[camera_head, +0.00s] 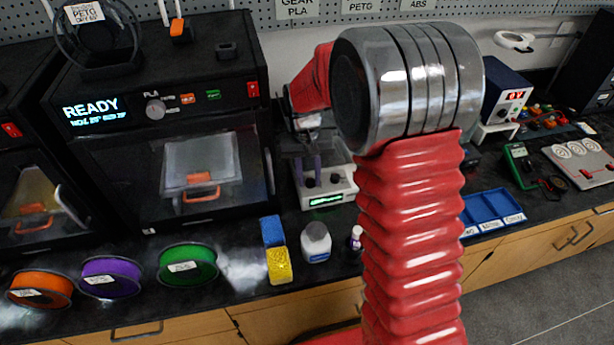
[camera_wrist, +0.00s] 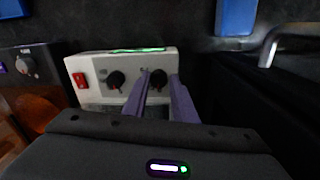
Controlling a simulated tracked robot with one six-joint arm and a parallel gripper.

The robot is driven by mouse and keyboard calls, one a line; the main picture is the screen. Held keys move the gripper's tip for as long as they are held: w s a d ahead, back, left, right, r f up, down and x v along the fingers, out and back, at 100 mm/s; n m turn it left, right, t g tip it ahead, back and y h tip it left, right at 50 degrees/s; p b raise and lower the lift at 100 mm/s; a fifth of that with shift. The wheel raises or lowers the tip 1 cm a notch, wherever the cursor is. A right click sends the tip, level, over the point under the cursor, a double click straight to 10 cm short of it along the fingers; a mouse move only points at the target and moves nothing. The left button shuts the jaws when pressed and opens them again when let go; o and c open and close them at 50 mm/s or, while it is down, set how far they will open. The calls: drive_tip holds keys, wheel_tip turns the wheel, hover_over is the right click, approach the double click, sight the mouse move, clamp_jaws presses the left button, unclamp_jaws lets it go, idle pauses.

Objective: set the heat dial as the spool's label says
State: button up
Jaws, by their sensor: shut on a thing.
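In the head view a white box (camera_head: 335,193) with a green display (camera_head: 325,200) and two dark knobs stands right of the printer. My gripper (camera_head: 309,178) reaches down to its left knob, its purple fingers partly behind my arm. In the wrist view, the fingers (camera_wrist: 160,84) close around the box's right-hand black knob (camera_wrist: 157,77); the other black knob (camera_wrist: 116,80) is free. The knob markings are too small to read. A spool (camera_head: 97,38) on the printer carries a white label reading "PETG" with a blurred second line.
The black printer (camera_head: 190,115) shows READY and has its own grey knob (camera_head: 155,108). Orange (camera_head: 40,292), purple (camera_head: 112,278) and green (camera_head: 188,266) spools line the bench front. A sponge (camera_head: 280,266) and a white jar (camera_head: 316,242) stand before the box.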

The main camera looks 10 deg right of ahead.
clamp_jaws()
drive_tip(key=shift+m, duration=0.3)
drive_tip(key=m, duration=0.4)
drive_tip(key=shift+d, duration=0.1)
drive_tip(key=shift+m, duration=1.7)
drive_tip(key=o, duration=1)
unclamp_jaws()
drive_tip(key=shift+c, duration=0.2)
